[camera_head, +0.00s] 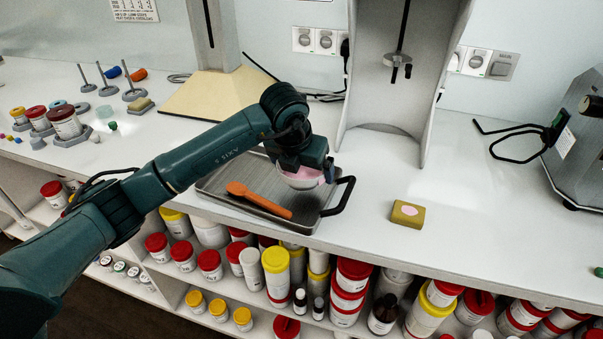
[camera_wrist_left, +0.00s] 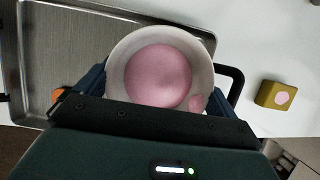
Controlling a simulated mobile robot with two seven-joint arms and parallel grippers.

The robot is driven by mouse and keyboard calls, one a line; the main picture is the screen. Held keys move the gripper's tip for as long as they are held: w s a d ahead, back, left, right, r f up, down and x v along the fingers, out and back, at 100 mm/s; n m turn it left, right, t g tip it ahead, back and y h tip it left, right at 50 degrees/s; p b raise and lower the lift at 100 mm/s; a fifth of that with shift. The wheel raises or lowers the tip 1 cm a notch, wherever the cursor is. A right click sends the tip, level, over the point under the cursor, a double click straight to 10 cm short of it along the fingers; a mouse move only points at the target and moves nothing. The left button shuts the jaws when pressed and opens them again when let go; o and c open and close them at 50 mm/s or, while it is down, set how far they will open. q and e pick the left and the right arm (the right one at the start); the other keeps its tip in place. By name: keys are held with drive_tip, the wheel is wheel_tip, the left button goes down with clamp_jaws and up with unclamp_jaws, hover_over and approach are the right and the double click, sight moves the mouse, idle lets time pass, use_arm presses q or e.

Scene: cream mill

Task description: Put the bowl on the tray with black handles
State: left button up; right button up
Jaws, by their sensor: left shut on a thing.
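My left gripper (camera_head: 305,172) is shut on a white bowl (camera_head: 303,184) with pink contents. The bowl also shows in the left wrist view (camera_wrist_left: 117,60), between the blue fingers. It is over the right end of the grey metal tray (camera_head: 215,182) with black handles, close to the right handle (camera_head: 345,196). I cannot tell whether the bowl's base touches the tray. An orange spoon (camera_head: 258,199) lies on the tray, left of the bowl. My arm hides the tray's left handle in the head view. My right gripper is not in view.
A yellow block (camera_head: 408,213) with a pink spot sits on the white counter right of the tray. A grey stand (camera_head: 428,100) rises behind. Jars (camera_head: 65,123) and small stands are at the left. Counter around the yellow block is clear. Shelves below hold several jars.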

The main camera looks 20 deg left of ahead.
use_arm(q)
wheel_tip(320, 180, down, 2)
drive_tip(key=shift+f, duration=0.1)
drive_tip(key=shift+f, duration=0.2)
drive_tip(key=o, duration=0.7)
drive_tip(key=shift+r, duration=0.15)
